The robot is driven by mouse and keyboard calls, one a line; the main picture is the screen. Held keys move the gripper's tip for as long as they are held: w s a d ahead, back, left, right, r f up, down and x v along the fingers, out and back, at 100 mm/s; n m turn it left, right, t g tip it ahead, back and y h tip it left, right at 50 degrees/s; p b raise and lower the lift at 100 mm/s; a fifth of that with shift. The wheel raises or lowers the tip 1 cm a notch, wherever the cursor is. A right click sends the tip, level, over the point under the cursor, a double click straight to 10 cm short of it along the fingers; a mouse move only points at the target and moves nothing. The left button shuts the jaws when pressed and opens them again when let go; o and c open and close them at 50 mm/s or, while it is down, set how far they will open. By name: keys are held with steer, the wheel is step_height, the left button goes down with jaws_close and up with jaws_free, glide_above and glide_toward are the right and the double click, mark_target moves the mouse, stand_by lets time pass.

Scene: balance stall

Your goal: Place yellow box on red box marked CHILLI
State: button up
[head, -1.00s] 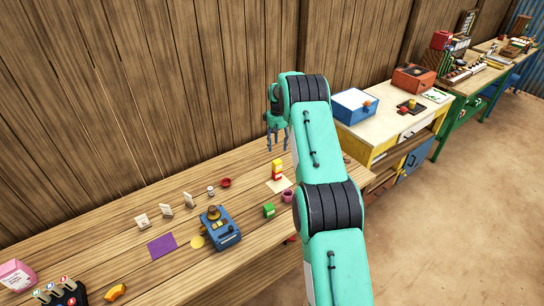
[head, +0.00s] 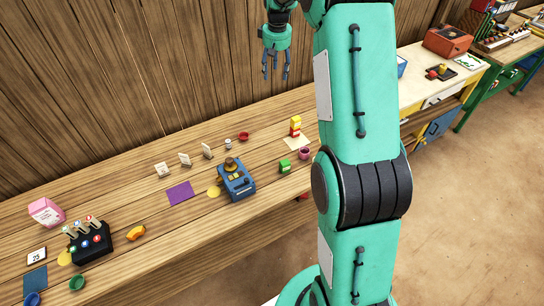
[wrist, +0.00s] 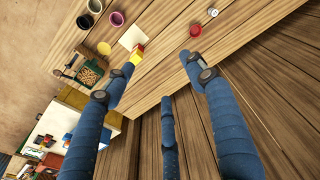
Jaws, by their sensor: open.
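A yellow box (head: 296,119) sits on top of a red box (head: 295,132) in a small upright stack at the right of the wooden table in the head view. The lettering is too small to read. The yellow box (wrist: 135,58) and the red box (wrist: 139,48) also show in the wrist view, close to the left finger and apart from it. My gripper (head: 275,70) is open and empty, raised above the table's back side near the wall. Its fingers (wrist: 165,85) spread wide in the wrist view with nothing between them.
A cream card (head: 300,143) lies by the stack. A green box (head: 285,167), pink cup (head: 304,153) and red dish (head: 244,136) stand near. A blue device (head: 236,182) is further left. The plank wall (head: 150,80) rises behind. My arm hides the table's right part.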

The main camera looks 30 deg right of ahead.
steer(key=s+a+r+t, duration=0.1)
steer(key=s+a+r, duration=0.8)
steer(key=s+a, duration=0.15)
steer(key=s+a+r+t, duration=0.1)
steer(key=s+a+r, duration=0.75)
steer(key=s, duration=0.25)
steer(key=s+a+f, duration=0.1)
steer(key=s+a, duration=0.2)
steer(key=s, duration=0.5)
steer(key=s+a+f+t, duration=0.1)
steer(key=s+a, duration=0.3)
steer(key=s, duration=0.5)
steer(key=s+a+f+t, duration=0.1)
steer(key=s+a, duration=0.2)
steer(key=s, duration=0.6)
steer(key=shift+a+f+y, duration=0.25)
steer(key=shift+f+y, duration=0.05)
steer(key=shift+f, duration=0.05)
steer(key=shift+s+f, duration=0.1)
step_height(320, 180, down, 13)
steer(key=b, duration=1.3)
